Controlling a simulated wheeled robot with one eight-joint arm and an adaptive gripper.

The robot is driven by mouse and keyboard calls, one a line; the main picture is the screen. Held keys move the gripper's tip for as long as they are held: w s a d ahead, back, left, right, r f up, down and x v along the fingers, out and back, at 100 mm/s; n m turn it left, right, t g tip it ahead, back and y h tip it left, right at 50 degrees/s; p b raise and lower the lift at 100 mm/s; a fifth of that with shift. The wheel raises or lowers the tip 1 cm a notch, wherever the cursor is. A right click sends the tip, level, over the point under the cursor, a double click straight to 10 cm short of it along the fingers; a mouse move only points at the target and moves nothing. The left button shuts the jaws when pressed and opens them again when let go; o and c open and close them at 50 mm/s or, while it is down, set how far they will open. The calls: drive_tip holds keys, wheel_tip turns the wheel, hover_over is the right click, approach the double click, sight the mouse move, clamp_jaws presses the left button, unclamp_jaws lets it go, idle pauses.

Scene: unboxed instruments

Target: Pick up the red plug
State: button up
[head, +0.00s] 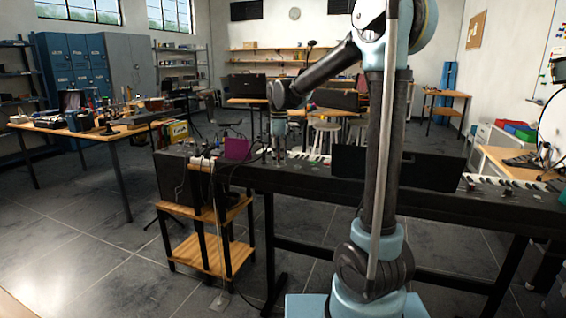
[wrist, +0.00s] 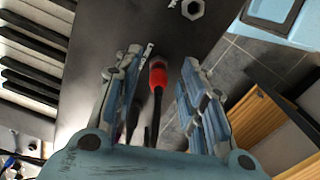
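The red plug (wrist: 158,73) shows in the wrist view, with a black cable running from it toward my gripper's palm. It lies over the dark top of the keyboard instrument (wrist: 110,30), between the two fingers in the picture. My gripper (wrist: 161,72) is open, with a gap on each side of the plug. I cannot tell how far the fingertips are above it. In the head view my gripper (head: 279,155) points down at the left end of the keyboard (head: 330,180); the plug cannot be made out there.
A metal hex nut (wrist: 193,8) and a small screw (wrist: 147,50) lie near the plug. In the head view a purple box (head: 237,149) is left of my gripper and a black case (head: 395,167) stands to its right. A wooden shelf stand (head: 215,255) is below left.

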drive_tip(key=shift+f, duration=0.1)
drive_tip(key=shift+c, duration=0.6)
clamp_jaws()
